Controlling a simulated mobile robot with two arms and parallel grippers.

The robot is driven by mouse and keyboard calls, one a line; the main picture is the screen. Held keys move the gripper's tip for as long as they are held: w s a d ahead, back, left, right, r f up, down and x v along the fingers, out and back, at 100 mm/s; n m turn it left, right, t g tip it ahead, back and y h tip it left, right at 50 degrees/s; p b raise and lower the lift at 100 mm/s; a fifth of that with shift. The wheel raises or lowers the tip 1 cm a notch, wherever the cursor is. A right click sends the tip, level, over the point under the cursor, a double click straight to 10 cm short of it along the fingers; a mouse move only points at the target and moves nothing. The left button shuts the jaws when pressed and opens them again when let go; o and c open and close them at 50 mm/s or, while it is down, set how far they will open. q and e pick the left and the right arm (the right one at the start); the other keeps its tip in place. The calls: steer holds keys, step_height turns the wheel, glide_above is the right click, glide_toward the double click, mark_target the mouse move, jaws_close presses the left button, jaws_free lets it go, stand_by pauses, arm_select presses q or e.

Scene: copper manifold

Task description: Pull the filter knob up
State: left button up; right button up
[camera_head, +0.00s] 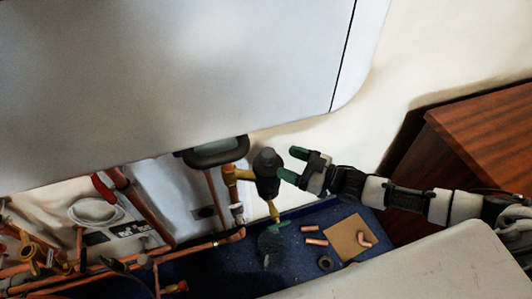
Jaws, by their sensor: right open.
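The black filter (267,183) sits on the copper and brass pipework below the white boiler casing, with its dark rounded knob (266,158) at the top. A brass fitting (231,176) joins it on the left. My right gripper (293,164) has green fingertips and comes in from the right. Its jaws are open and point at the filter, just right of the knob. The lower fingertip is close to the filter body; I cannot tell whether it touches. My left gripper is not in view.
The large white casing (180,70) overhangs the filter from above. Copper pipes and a red-handled valve (103,187) fill the left. Copper offcuts and a cardboard piece (346,238) lie on the blue floor. A wooden cabinet (490,140) stands at right.

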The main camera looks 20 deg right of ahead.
mark_target(268, 155)
steer(key=x, duration=0.6)
steer(key=shift+w+a, duration=0.25)
steer(key=shift+w, duration=0.05)
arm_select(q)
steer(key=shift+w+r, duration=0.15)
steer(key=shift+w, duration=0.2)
